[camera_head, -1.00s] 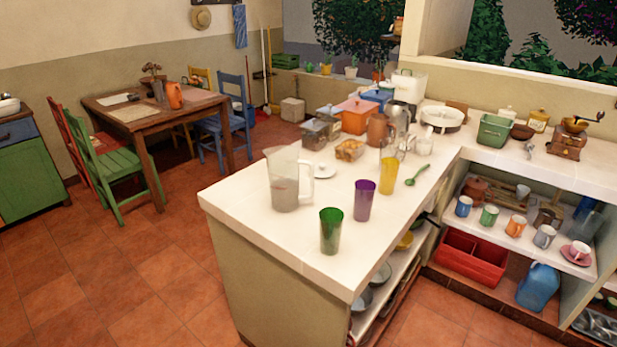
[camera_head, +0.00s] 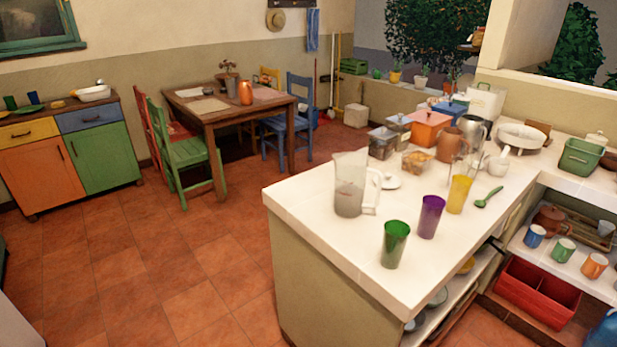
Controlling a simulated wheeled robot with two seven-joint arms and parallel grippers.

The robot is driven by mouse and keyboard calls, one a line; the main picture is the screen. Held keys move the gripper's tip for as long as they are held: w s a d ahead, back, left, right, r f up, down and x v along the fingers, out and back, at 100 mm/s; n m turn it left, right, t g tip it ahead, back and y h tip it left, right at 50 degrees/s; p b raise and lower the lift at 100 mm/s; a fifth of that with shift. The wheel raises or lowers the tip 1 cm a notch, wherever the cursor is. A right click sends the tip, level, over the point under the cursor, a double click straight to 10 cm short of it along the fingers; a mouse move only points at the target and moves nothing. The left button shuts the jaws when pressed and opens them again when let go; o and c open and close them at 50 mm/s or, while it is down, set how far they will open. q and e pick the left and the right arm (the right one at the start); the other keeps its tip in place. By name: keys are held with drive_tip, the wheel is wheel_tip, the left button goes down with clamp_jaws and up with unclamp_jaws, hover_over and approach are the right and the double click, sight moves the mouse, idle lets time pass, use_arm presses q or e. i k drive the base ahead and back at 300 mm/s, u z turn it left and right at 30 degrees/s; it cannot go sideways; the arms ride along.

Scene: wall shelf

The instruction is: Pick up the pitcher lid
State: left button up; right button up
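The clear pitcher (camera_head: 349,186) stands upright on the white counter (camera_head: 330,238), with its handle to the right. Its top looks open. A small white round lid with a knob (camera_head: 389,181) lies flat on the counter just behind and right of the pitcher, partly hidden by the pitcher's handle. Neither of my grippers shows in the head view.
A green cup (camera_head: 395,244), a purple cup (camera_head: 431,217) and a yellow cup (camera_head: 459,194) stand right of the pitcher. A glass container with orange-brown food (camera_head: 416,161) is behind the lid. Open tiled floor (camera_head: 150,262) lies left of the counter.

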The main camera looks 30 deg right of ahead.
sight(391, 181)
drive_tip(key=u, duration=0.15)
drive_tip(key=i, duration=4.2)
drive_tip(key=z, duration=5.1)
drive_tip(key=i, duration=0.45)
drive_tip(key=u, duration=0.15)
